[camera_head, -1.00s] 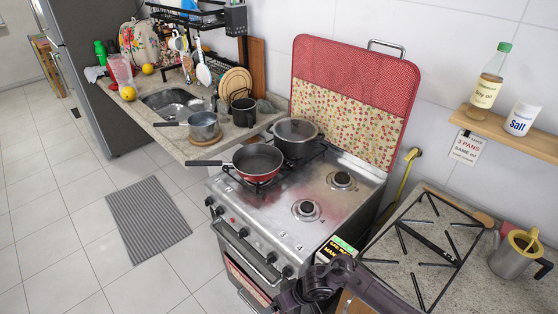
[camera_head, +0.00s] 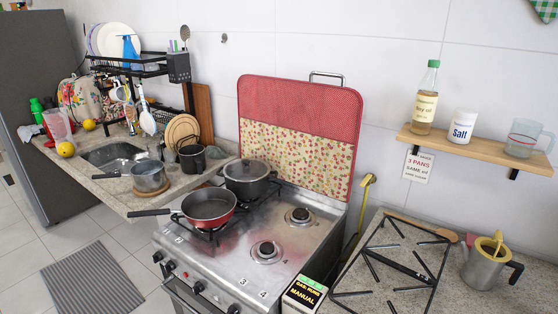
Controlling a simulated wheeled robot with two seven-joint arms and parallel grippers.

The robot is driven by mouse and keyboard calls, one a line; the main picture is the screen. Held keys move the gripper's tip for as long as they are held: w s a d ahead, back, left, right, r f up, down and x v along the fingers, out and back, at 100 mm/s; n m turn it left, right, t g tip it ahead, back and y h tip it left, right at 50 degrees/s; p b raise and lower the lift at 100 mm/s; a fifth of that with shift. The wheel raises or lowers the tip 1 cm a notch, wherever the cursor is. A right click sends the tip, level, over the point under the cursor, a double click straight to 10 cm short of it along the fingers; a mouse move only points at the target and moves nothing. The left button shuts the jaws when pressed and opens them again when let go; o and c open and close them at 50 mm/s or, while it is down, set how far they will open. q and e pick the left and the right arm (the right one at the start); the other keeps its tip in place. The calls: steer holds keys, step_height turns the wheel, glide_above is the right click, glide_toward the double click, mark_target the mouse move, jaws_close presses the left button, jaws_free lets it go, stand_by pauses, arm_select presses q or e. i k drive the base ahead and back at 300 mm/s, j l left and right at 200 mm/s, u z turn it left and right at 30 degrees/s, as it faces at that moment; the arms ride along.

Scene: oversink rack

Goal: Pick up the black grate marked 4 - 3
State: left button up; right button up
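A black grate (camera_head: 400,265) lies flat on the speckled counter at the right, beside the stove. It has a thin rectangular frame, a thicker middle bar and several prongs; I cannot read a mark on it. The stove (camera_head: 300,243) has two bare burners on its right half, a rear one (camera_head: 299,216) and a front one (camera_head: 266,251). Small numbers 3 and 4 show on the stove's front edge. Neither of my grippers is in view.
A red frying pan (camera_head: 209,207) and a dark pot (camera_head: 248,182) stand on the stove's left half. A metal jug (camera_head: 483,267) stands right of the grate. A wooden spoon lies behind it. A small box marked MANUAL (camera_head: 303,295) is at its left. A shelf (camera_head: 480,148) hangs above.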

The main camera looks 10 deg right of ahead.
mark_target(432, 282)
steer(key=z, duration=1.2)
